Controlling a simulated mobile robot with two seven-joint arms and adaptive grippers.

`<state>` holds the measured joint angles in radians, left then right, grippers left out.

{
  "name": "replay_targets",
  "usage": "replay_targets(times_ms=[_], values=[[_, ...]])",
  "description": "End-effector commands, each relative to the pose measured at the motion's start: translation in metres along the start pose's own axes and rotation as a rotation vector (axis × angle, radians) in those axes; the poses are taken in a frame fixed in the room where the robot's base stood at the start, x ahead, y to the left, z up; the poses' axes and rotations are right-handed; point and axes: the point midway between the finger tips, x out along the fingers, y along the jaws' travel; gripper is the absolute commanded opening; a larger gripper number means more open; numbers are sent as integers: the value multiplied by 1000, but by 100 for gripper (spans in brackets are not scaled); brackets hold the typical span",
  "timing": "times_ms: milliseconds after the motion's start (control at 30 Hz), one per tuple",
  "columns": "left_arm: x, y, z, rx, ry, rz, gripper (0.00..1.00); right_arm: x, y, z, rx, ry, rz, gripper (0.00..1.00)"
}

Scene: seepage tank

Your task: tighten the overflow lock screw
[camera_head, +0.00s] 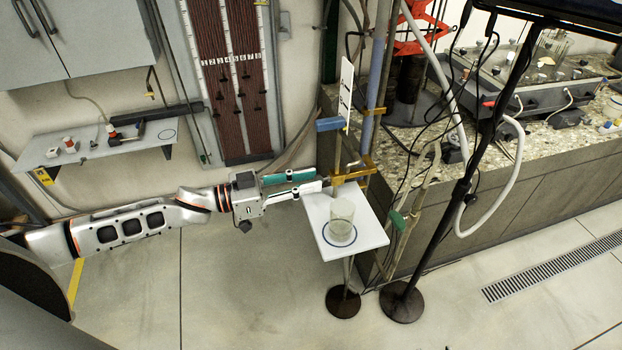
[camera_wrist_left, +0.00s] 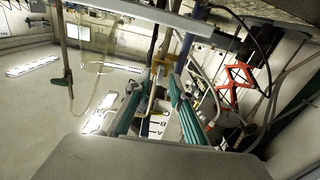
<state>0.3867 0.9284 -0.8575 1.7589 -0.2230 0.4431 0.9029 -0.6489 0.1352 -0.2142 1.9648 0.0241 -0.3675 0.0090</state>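My left gripper (camera_head: 319,181) reaches in from the left at the stand. Its two teal-padded fingers are apart, with a gap between them. A brass clamp (camera_head: 352,173) sits on the stand's upright just beyond the fingertips. The overflow lock screw seems to be the small part on the clamp's left side, at the fingertips; it is too small to tell whether they touch it. In the left wrist view, the open fingers (camera_wrist_left: 157,88) point at brass and grey parts in the gap. My right gripper is not in view.
A white platform (camera_head: 372,240) with a glass beaker (camera_head: 342,222) is just below the gripper. A blue tube (camera_head: 376,70) and a dark pole (camera_head: 450,210) stand to the right, before the stone-topped bench (camera_head: 470,180). A wall shelf (camera_head: 95,150) is at left.

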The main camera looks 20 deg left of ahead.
Motion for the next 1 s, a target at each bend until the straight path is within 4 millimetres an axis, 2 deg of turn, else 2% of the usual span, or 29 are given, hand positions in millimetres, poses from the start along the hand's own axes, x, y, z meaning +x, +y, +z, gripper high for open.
replay_targets(times_ms=[133, 400, 433, 500, 1000], values=[[10, 0, 0, -1, 0, 0, 22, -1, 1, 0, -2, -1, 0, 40], [11, 0, 0, -1, 0, 0, 22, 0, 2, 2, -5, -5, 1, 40], [11, 0, 0, -1, 0, 0, 17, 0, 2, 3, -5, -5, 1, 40], [11, 0, 0, -1, 0, 0, 0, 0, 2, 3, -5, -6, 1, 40], [11, 1, 0, 59, -1, 0, 0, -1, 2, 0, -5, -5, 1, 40]])
